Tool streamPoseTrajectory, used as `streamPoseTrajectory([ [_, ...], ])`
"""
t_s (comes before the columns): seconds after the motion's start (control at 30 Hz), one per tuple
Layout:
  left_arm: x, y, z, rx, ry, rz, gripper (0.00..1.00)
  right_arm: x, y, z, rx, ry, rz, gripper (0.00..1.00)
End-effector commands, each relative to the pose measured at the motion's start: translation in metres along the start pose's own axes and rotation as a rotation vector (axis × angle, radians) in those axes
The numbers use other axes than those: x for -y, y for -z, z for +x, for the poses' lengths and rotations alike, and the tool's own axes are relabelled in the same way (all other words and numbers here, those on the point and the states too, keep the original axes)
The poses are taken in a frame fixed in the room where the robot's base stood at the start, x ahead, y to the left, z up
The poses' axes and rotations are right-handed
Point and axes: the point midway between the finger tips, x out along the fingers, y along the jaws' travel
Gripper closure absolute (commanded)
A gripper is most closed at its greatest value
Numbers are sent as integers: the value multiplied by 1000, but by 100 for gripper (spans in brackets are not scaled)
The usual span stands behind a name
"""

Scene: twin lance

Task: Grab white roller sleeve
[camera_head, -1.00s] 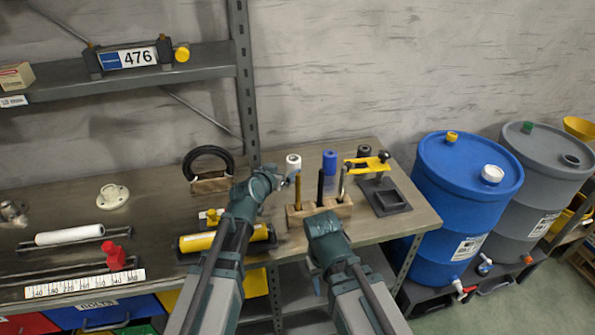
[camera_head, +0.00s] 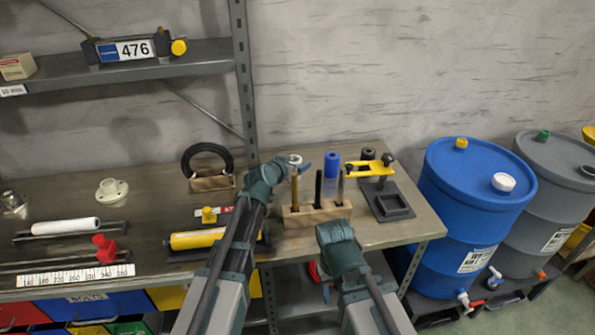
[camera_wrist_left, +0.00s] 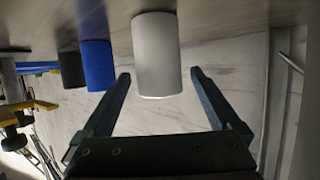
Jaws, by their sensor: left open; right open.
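The white roller sleeve (camera_wrist_left: 156,55) stands between the two spread fingers of my left gripper (camera_wrist_left: 160,76) in the left wrist view. A gap shows on both sides of it, and the fingers do not touch it. In the head view only the top of the sleeve (camera_head: 294,159) shows, the rest being hidden behind my left gripper (camera_head: 296,167). My right gripper (camera_head: 325,290) hangs low in front of the bench edge, mostly hidden by its own arm, and is empty.
A blue sleeve (camera_head: 332,165) and a black sleeve (camera_head: 368,154) stand to the right. A wooden block (camera_head: 316,213) with upright tools is in front. A black ring (camera_head: 207,160) stands to the left. A yellow clamp tool (camera_head: 370,168) is at right.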

Motion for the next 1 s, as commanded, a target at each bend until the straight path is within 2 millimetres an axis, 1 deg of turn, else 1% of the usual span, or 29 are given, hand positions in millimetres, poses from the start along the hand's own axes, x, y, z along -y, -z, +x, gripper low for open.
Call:
streamPoseTrajectory([
  [0.07, 0, 0, -1, 0, 0, 0, 4, 0, 0, 0, 0, 0, 0, 50],
  [0.17, 0, 0, -1, 0, 0, 0, 20, 0, 0, -1, 0, 0, 0, 50],
  [0.3, 0, 0, -1, 0, 0, 0, 45, 0, 0, -1, 0, 0, 0, 50],
  [0.57, 0, 0, -1, 0, 0, 0, 92, 0, 0, -1, 0, 0, 0, 50],
  [0.6, 0, 0, -1, 0, 0, 0, 99, 0, 0, -1, 0, 0, 0, 50],
  [0.87, 0, 1, -1, -1, 0, 0, 100, 0, 0, -1, 0, 0, 0, 50],
  [1.0, -1, 6, -3, -1, 1, 0, 100, -1, 0, -7, 0, 0, 0, 50],
])
